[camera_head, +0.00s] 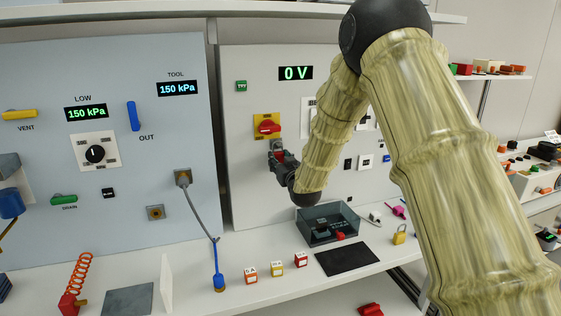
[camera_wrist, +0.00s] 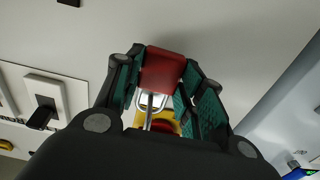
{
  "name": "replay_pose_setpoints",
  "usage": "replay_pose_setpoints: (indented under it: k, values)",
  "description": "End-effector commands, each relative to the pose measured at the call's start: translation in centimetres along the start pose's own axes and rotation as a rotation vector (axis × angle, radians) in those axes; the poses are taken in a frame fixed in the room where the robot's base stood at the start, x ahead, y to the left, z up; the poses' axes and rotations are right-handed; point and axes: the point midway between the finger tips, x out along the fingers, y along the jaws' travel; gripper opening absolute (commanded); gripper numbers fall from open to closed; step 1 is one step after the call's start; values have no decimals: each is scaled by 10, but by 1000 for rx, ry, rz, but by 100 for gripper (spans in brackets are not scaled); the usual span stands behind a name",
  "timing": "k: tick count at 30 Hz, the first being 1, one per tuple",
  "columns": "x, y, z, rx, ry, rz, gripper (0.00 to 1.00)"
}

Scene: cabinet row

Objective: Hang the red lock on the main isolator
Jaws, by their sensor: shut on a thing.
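The main isolator (camera_head: 267,126) is a yellow plate with a red handle on the right-hand panel, below the 0 V display. My gripper (camera_head: 278,152) is just below it, close to the panel. In the wrist view my gripper (camera_wrist: 162,88) is shut on the red lock (camera_wrist: 163,72), whose body sits between the green finger pads. The lock's pale shackle (camera_wrist: 149,102) points toward the isolator (camera_wrist: 170,116), partly seen behind it. A grey bar shows inside the shackle loop. I cannot tell whether the shackle is around any part of the isolator.
A dark open-topped bin (camera_head: 328,226) stands on the shelf below, beside a black mat (camera_head: 346,259). A yellow padlock (camera_head: 399,235) lies to its right. Small tagged blocks (camera_head: 275,268) stand left of the mat. A grey cable (camera_head: 201,215) hangs on the left panel.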

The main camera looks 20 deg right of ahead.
Motion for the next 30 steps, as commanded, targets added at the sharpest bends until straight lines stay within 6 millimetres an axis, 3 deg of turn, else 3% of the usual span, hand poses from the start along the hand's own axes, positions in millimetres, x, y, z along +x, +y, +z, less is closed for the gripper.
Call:
replay_pose_setpoints:
  k: [3,4,7,20,30]
  values:
    - [0,0,0,0,1,0,10]
    - [0,0,0,0,1,0,44]
    - [0,0,0,0,1,0,62]
    - [-5,0,0,0,1,0,64]
    - [-57,1,0,0,-1,1,64]
